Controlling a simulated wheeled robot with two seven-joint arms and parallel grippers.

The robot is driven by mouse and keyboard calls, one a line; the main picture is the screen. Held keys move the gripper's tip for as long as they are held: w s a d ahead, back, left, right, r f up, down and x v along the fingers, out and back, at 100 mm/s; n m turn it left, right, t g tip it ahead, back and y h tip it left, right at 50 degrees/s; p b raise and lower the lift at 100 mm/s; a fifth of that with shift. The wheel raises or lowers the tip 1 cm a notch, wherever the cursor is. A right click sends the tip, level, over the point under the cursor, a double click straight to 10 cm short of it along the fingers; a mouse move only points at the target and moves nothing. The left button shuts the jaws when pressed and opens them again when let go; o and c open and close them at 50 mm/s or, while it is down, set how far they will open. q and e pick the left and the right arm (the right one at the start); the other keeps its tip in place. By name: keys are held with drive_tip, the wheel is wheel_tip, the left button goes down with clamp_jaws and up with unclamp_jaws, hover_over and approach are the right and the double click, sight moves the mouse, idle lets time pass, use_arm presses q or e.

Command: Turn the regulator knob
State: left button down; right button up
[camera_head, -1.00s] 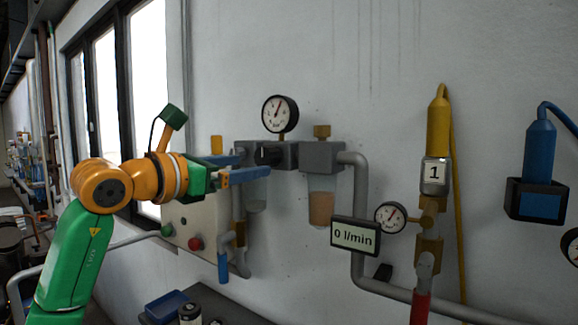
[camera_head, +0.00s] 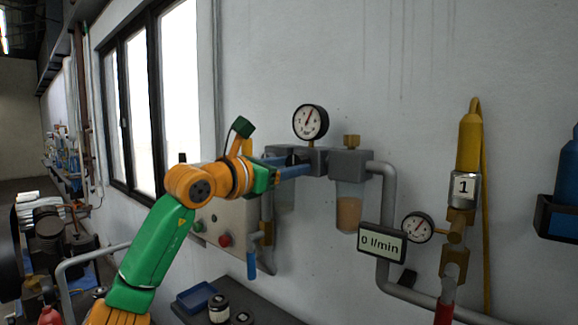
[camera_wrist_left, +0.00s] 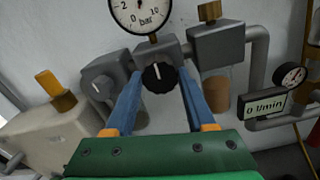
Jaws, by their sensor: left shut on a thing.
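The regulator knob (camera_wrist_left: 158,76) is black and ribbed with a pale mark, on the front of a grey regulator body (camera_wrist_left: 165,51). In the head view my fingers largely hide it. My left gripper (camera_wrist_left: 159,80) has its blue fingers on either side of the knob, shut on it. In the head view the left gripper (camera_head: 306,168) reaches in from the left to the regulator. The pressure gauge (camera_head: 310,122) above the regulator also shows in the wrist view (camera_wrist_left: 140,12), marked bar. My right gripper is not in view.
A grey filter unit with an amber bowl (camera_head: 348,212) is right of the regulator. A flow display (camera_head: 382,243) reads 0 l/min. A beige box with green and red buttons (camera_head: 225,240) is below my arm. A dark shelf (camera_head: 262,300) holds a blue tray.

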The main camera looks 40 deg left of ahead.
use_arm(q)
drive_tip(key=shift+n, duration=0.4)
drive_tip(key=n, duration=0.4)
drive_tip(key=shift+n+b, duration=0.3)
drive_tip(key=shift+n, duration=0.1)
drive_tip(key=n, duration=0.6)
drive_tip(key=shift+r, duration=0.1)
drive_tip(key=n+b, duration=0.1)
drive_tip(key=n, duration=0.5)
drive_tip(key=shift+n, duration=0.3)
drive_tip(key=n, duration=0.5)
drive_tip(key=shift+r+n, duration=0.1)
drive_tip(key=shift+n, duration=0.3)
drive_tip(key=c, duration=0.5)
unclamp_jaws()
drive_tip(key=shift+o, duration=1.2)
drive_tip(key=shift+w, duration=0.1)
